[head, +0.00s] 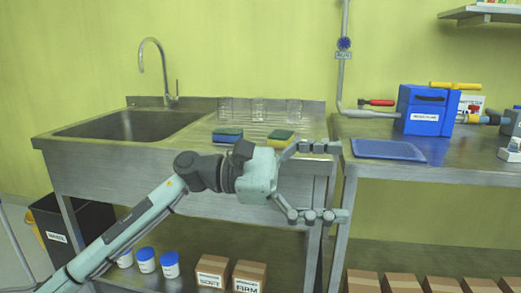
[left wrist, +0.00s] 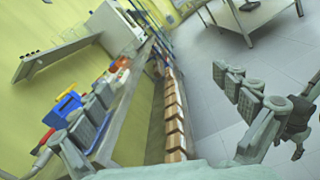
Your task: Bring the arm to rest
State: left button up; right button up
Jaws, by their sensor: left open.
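My left arm comes in from the lower left in the head view, and its gripper (head: 338,182) is in front of the sink bench's right end. The fingers are spread wide and hold nothing. They point right, toward the gap between the two benches. In the left wrist view the same gripper (left wrist: 165,115) shows its fingers apart at left and right, with only bench, boxes and floor between them.
The steel sink (head: 135,125) carries two sponges (head: 228,135) and several glasses. Cardboard boxes (head: 212,272) and blue-lidded jars (head: 146,260) sit on the lower shelf. Open floor (left wrist: 220,75) shows in the wrist view.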

pick_arm(q)
jog(key=w+a+f+n+t, duration=0.2)
jog(key=w+a+n+t, duration=0.45)
jog(key=n, duration=0.65)
jog(key=w+a+f+n+t, duration=0.35)
jog(key=w+n+t, duration=0.35)
jog(key=n+t, duration=0.5)
jog(key=w+a+f+n+t+y, duration=0.1)
jog(key=a+f+n+y, duration=0.6)
jog(key=f+n, duration=0.3)
jog(key=w+a+f+n+t+y, duration=0.1)
jog(key=a+f+n+y, duration=0.6)
jog(key=f+n, duration=0.2)
jog(key=s+a+f+n+g+y, duration=0.2)
jog(key=s+a+f+n+g, duration=0.25)
jog(key=f, duration=0.55)
jog(key=s+a+f+n+g+y, duration=0.25)
jog(key=s+a+f+n, duration=0.35)
jog(key=f, duration=0.5)
jog(key=s+a+f+n+g, duration=0.2)
jog(key=s+f, duration=0.4)
jog(key=s, duration=0.5)
jog(key=s+a+f+n+g, duration=0.2)
jog(key=s+f+g, duration=0.3)
jog(key=s, duration=0.6)
notch_tip(320, 180, down, 2)
jog(key=shift+f+n+y, duration=0.25)
jog(key=shift+n+y, duration=0.2)
jog(key=shift+s, duration=0.1)
